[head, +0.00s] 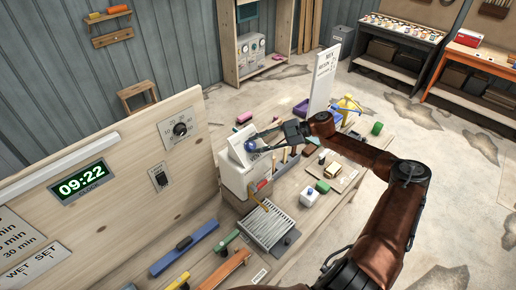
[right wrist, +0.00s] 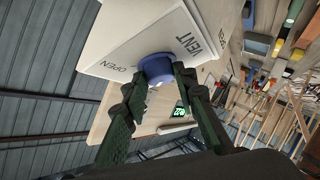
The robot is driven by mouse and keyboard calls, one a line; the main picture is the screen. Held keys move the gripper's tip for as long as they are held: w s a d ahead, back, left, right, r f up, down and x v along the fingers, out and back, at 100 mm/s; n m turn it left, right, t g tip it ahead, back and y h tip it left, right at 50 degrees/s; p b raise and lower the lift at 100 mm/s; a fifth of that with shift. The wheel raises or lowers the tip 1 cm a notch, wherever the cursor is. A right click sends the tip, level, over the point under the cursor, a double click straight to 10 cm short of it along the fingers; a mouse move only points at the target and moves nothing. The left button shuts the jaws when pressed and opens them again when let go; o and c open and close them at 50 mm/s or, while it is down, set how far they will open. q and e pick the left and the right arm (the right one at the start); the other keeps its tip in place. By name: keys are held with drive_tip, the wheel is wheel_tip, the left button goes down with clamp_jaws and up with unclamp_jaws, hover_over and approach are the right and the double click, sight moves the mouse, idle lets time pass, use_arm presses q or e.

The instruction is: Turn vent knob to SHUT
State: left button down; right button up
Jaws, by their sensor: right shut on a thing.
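The vent knob (right wrist: 158,68) is a round blue knob on the sloped white face of a box (head: 236,170). In the right wrist view the panel (right wrist: 135,40) reads VENT and OPEN; the SHUT mark is not clearly readable. My right gripper (right wrist: 153,84) has its two dark fingers on either side of the knob, shut on it. In the head view the knob (head: 249,147) shows small beside the right gripper (head: 258,142), whose arm comes in from the right. Which way the knob points cannot be told. My left gripper is not in view.
A tall wooden board with a clock (head: 82,181) and a dial (head: 180,129) stands left of the box. A metal rack (head: 266,226), a blue bar (head: 184,248) and small blocks lie on the bench. A white sign (head: 325,77) stands behind my right arm.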

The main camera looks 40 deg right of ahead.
drive_tip(key=shift+w+r+n+g+b, duration=0.15)
drive_tip(key=shift+n+g+b, duration=0.25)
drive_tip(key=shift+n+g, duration=0.3)
drive_tip(key=shift+n, duration=0.3)
drive_tip(key=o, duration=1.2)
drive_tip(key=shift+c, duration=0.2)
drive_tip(key=shift+s+d+r, duration=0.15)
drive_tip(key=shift+s+d, duration=0.1)
drive_tip(key=shift+d, duration=0.2)
drive_tip(key=v, duration=1.1)
drive_tip(key=shift+a+r, duration=0.1)
